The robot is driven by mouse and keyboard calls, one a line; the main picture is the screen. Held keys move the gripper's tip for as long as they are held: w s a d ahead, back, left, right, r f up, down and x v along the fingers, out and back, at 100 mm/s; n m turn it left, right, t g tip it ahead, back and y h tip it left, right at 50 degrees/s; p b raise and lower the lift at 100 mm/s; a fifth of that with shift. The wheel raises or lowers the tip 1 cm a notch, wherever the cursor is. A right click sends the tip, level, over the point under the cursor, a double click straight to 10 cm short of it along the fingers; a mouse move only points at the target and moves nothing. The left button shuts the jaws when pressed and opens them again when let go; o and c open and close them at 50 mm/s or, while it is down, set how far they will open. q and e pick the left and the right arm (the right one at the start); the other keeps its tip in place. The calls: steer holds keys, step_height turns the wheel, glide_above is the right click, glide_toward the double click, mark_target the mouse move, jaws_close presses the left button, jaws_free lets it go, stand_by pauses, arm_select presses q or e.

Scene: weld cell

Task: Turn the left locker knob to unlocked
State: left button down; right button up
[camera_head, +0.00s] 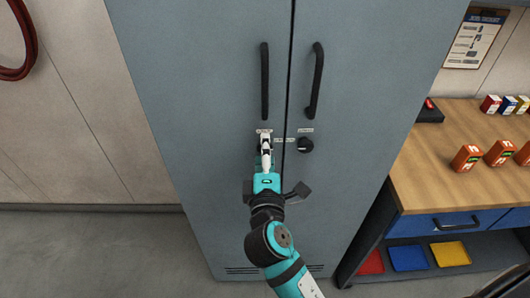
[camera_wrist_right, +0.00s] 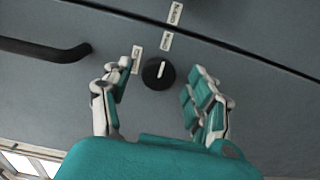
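The left locker knob (camera_wrist_right: 158,73) is round and black with a white pointer line. In the right wrist view the pointer runs roughly up the picture, toward a small white label (camera_wrist_right: 165,41); another label (camera_wrist_right: 138,57) sits at the knob's upper left. The label words are too small to read surely. My right gripper (camera_wrist_right: 160,82) is open, its fingers on either side of the knob with visible gaps. In the head view my right gripper (camera_head: 265,148) largely hides this knob. The right locker knob (camera_head: 305,145) is clear of it. My left gripper is not in view.
The grey locker (camera_head: 215,200) has two shut doors with black vertical handles, left (camera_head: 265,80) and right (camera_head: 316,80), above the knobs. A wooden workbench (camera_head: 440,195) with orange items stands at right. A red hose (camera_head: 30,50) hangs at left. The floor at left is clear.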

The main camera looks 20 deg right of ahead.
steer(key=v, duration=1.2)
stand_by(0.3)
steer(key=a+f+n+g+y, duration=0.1)
steer(key=a+f+g+y, duration=0.15)
steer(key=f, duration=0.95)
steer(key=a+f+g+y, duration=0.2)
steer(key=a+f, duration=0.1)
steer(key=f, duration=0.8)
steer(key=s+d+f+m+g, duration=0.1)
steer(key=s+f+g, duration=0.15)
steer(key=f, duration=0.65)
steer(key=s+d+f+m+g, duration=0.1)
steer(key=s+f+g, duration=0.15)
steer(key=f, duration=0.65)
steer(key=s+d+f+m+g, duration=0.2)
steer(key=s+d+f+m, duration=0.1)
steer(key=s+d+f, duration=0.2)
steer(key=s+d+f+m+g, duration=0.2)
steer(key=s+d+f+m, duration=0.2)
steer(key=s+f, duration=0.5)
steer(key=s+d+f+m+g+b, duration=0.1)
steer(key=s+d+f+m+g, duration=0.2)
steer(key=s, duration=0.9)
steer(key=d+f+m, duration=0.1)
steer(key=d+f, duration=0.2)
steer(key=f, duration=0.2)
steer(key=shift+d, duration=0.3)
